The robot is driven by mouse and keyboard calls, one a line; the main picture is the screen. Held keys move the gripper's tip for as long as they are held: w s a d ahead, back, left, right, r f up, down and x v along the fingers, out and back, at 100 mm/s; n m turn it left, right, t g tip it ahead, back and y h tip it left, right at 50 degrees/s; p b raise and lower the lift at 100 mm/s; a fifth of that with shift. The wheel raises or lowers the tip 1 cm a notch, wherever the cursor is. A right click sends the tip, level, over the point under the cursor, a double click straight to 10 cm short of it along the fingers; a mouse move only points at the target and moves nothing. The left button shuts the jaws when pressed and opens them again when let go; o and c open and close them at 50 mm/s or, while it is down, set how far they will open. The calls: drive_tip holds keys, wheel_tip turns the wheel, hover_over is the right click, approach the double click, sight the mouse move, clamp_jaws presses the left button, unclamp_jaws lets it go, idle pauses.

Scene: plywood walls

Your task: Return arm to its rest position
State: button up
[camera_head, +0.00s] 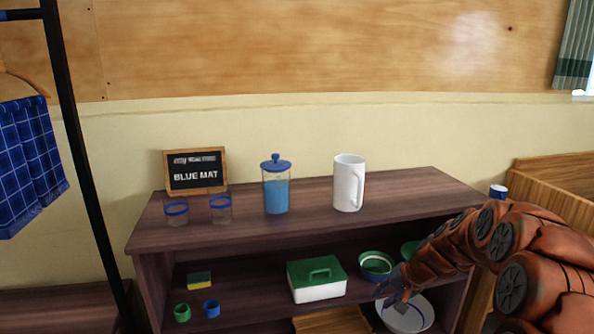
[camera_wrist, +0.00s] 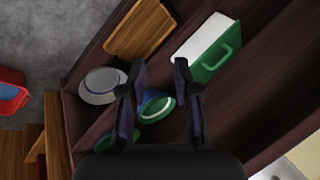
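My arm reaches in from the right in the head view, and my gripper (camera_head: 392,292) is in front of the shelf unit's (camera_head: 425,190) lower shelf. In the wrist view my gripper (camera_wrist: 160,70) has its two fingers apart with nothing held between them. A green and white bowl (camera_wrist: 155,106) shows beyond the gap, on the shelf. In the head view the fingers overlap a white bowl (camera_head: 415,318) and are blurred against it; I cannot tell how far apart they are.
A white pitcher (camera_head: 349,183), blue-lidded jar (camera_head: 276,186), two glasses (camera_head: 176,212) and a "BLUE MAT" sign (camera_head: 195,171) stand on top. Below are a green-lidded box (camera_head: 317,279), small cups (camera_head: 182,312) and a sponge (camera_head: 199,280). A wooden bench (camera_head: 555,187) stands right.

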drive_tip(key=s+a+r+n+g+p, duration=0.1)
drive_tip(key=s+a+r+p, duration=0.25)
drive_tip(key=s+r, duration=0.35)
drive_tip(key=s+a+r+n+g+h+p, duration=0.1)
drive_tip(key=s+a+r+p, duration=0.1)
drive_tip(key=s+r+p, duration=0.35)
drive_tip(key=s+a+r+n+g+p, duration=0.1)
drive_tip(key=s+a+r+n+p, duration=0.15)
drive_tip(key=s+r, duration=0.55)
drive_tip(key=s+d+r+g+h+p, duration=0.1)
drive_tip(key=s+r+p, duration=0.4)
drive_tip(key=s, duration=0.7)
drive_tip(key=s+d+r+g+h+p, duration=0.2)
drive_tip(key=s+r+p, duration=0.4)
drive_tip(key=s, duration=0.5)
drive_tip(key=shift+s+r+h, duration=0.3)
drive_tip(key=shift+s+r, duration=0.1)
drive_tip(key=shift+r, duration=0.15)
